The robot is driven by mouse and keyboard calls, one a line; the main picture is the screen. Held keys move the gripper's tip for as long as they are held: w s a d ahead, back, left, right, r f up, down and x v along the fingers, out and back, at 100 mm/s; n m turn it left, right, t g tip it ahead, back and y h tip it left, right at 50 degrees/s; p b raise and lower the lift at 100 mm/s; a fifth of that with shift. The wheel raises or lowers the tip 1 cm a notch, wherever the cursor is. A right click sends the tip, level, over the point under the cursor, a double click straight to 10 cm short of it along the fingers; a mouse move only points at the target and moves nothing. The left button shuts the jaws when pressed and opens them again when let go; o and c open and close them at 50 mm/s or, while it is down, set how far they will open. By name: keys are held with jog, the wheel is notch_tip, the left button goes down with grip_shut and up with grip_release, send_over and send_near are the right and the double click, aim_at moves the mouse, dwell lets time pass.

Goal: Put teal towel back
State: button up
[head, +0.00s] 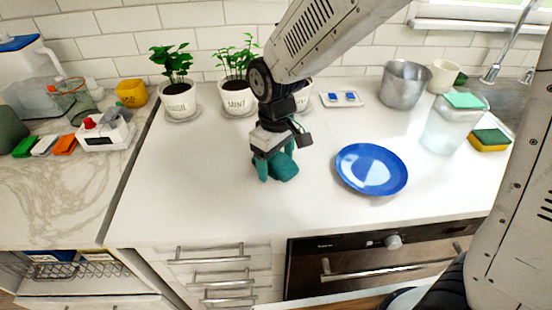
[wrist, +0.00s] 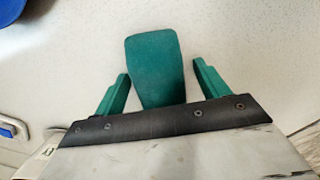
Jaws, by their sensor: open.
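The teal towel (head: 284,168) is a small folded or rolled piece lying on the white counter, left of the blue plate. My gripper (head: 275,170) points down over it with its green fingers apart. In the wrist view the towel (wrist: 154,70) lies between the two open fingers (wrist: 161,69), with a narrow gap showing on each side. The towel's near end is hidden behind the gripper's dark edge.
A blue plate (head: 371,169) lies close on the right. Potted plants (head: 179,98) stand behind, with a metal pot (head: 405,86) at the back right. On the left marble counter (head: 50,195) are a white device (head: 103,134) and small green, white and orange blocks (head: 65,145). The front counter is clear.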

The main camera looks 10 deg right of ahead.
aim_at(276, 157)
notch_tip(276, 157, up, 12)
jog(key=s+d+r+m, duration=0.45)
jog(key=s+d, duration=0.35)
jog(key=d, duration=0.5)
jog(key=s+d+m+t, duration=0.1)
jog(key=s+d+m, duration=0.3)
jog(key=s+d, duration=0.3)
jog(key=s, duration=0.4)
jog(key=shift+s+d+f, duration=0.25)
jog(key=shift+d+f, duration=0.05)
jog(key=shift+f, duration=0.1)
jog(key=shift+t, duration=0.3)
